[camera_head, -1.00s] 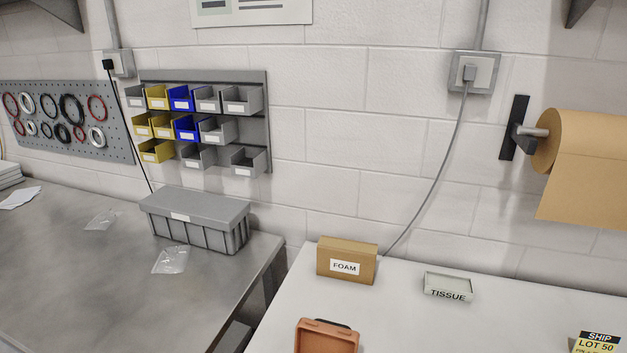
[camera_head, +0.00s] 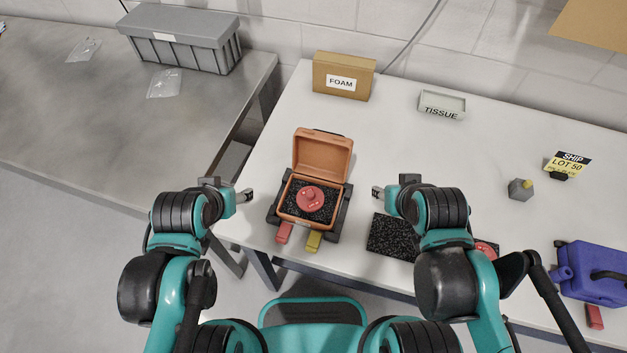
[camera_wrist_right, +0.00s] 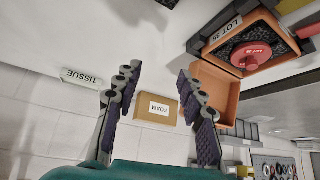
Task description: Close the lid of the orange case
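The orange case (camera_head: 298,222) stands on the white table with its lid (camera_head: 322,157) raised at the back. A red round part (camera_head: 311,198) lies in black foam inside it. Case and raised lid (camera_wrist_right: 216,88) also show in the right wrist view. My left gripper (camera_head: 248,195) is left of the case, apart from it; its fingers are too small to judge. My right gripper (camera_head: 377,192) is right of the case, apart from it. In the right wrist view its fingers (camera_wrist_right: 157,95) are spread with nothing between them.
A foam box (camera_head: 343,78) and a tissue tray (camera_head: 442,104) stand at the back. A dark foam pad (camera_head: 391,236) lies right of the case.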

